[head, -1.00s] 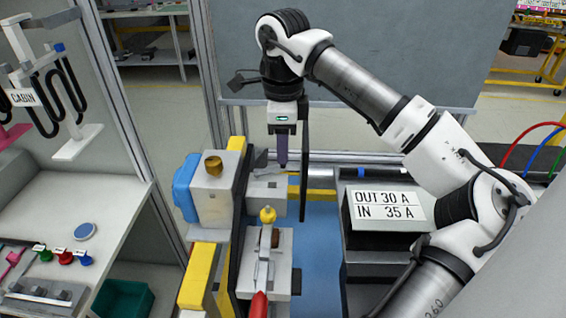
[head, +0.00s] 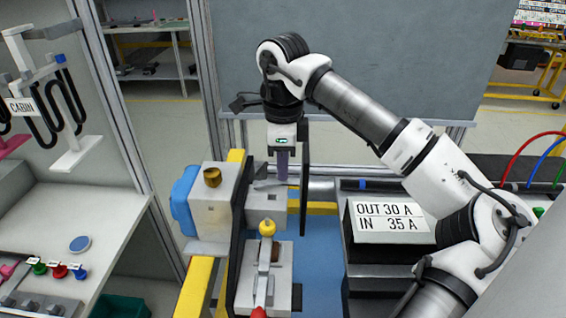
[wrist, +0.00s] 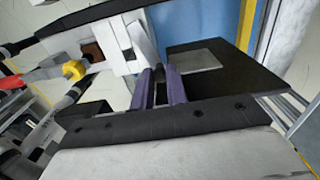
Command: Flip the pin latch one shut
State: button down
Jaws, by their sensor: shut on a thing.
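The pin latch looks like a pale grey block (head: 266,205) with a thin flat grey piece (head: 268,184) on its top, beyond the toggle clamp in the head view. My gripper (head: 282,183) points down at the right end of that flat piece. In the wrist view my gripper (wrist: 161,76) has its purple fingers close together, next to a pale strip (wrist: 142,42) of the latch. The fingers are shut on the latch's flat piece, though the exact contact is mostly hidden by them.
The toggle clamp with a yellow tip (head: 267,228) and red handle stands just in front of the latch. A grey box with a brass knob (head: 212,177) stands to the left. A black unit with a white sign (head: 390,217) stands to the right. Blue floor (head: 318,265) lies between.

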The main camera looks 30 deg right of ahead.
jog(key=shift+s+a+f+m+b, duration=0.15)
jog(key=shift+s+f+m+b, duration=0.15)
jog(key=shift+m+b, duration=0.6)
jog(key=shift+s+a+r+m+b, duration=0.35)
jog(key=shift+m+b, duration=0.2)
jog(key=shift+m, duration=0.25)
jog(key=shift+d, duration=0.1)
jog(key=c, duration=1.4)
grip_release()
notch_tip(320, 180, up, 14)
jog(key=p, duration=1)
jog(key=shift+f, duration=0.15)
